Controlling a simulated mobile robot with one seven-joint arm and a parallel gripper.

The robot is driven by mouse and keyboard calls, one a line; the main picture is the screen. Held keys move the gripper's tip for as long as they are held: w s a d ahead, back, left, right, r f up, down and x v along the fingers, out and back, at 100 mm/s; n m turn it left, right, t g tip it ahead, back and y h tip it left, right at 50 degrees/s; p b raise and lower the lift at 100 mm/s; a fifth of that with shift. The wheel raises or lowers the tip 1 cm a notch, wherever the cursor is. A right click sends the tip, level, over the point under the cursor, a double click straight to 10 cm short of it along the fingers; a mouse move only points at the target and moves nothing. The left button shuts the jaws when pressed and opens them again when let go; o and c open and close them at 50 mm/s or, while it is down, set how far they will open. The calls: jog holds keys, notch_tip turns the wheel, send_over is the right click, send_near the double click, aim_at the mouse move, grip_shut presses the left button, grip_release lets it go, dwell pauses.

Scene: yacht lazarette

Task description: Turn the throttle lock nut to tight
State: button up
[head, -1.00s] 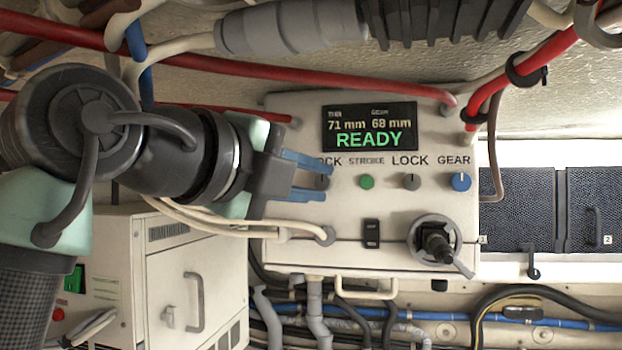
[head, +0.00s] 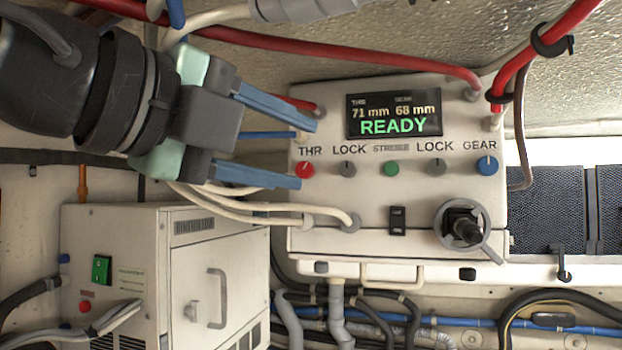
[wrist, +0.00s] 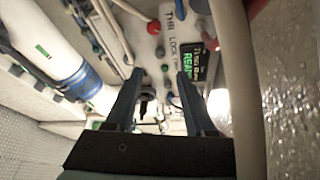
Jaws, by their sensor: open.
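The control box (head: 330,225) shows in the head view with a row of knobs under its display. The red THR knob (head: 305,170) is at the left, and the grey LOCK knob (head: 348,169) beside it is the throttle lock nut. The display (head: 394,115) reads 71 mm, 68 mm and READY in green. My gripper (head: 308,153) is open and empty, with its blue fingers spread to the left of the panel near the red knob. The fingers are apart from the lock nut. In the wrist view the red knob (wrist: 154,27) shows beyond the fingertips.
A green STROKE knob (head: 391,168), a second grey LOCK knob (head: 432,170) and a blue GEAR knob (head: 487,166) continue the row. A lever (head: 466,231) juts out below. Red hoses (head: 260,42) cross above, and pale cables (head: 255,212) run below the gripper.

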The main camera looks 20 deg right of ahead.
jog(key=b+v, duration=0.1)
jog(key=v, duration=0.4)
jog(key=shift+d, duration=0.1)
dwell(0.3)
jog(key=w+f+n+t+y, duration=0.35)
jog(key=w+n+t, duration=0.25)
jog(key=n+t, duration=0.7)
jog(key=s+a+f+n+t+y, duration=0.1)
jog(key=s+a+n+t+y, duration=0.1)
jog(key=s+n+y, duration=0.3)
jog(key=s+a+f+n+t+y, duration=0.2)
jog(key=s+n+y, duration=0.3)
jog(key=n, duration=0.9)
jog(key=shift+s+a+f+t, duration=0.3)
jog(key=shift+s+a+t, duration=0.05)
jog(key=shift+s+t, duration=0.2)
jog(key=shift+w+y, duration=0.1)
jog(key=shift+y, duration=0.15)
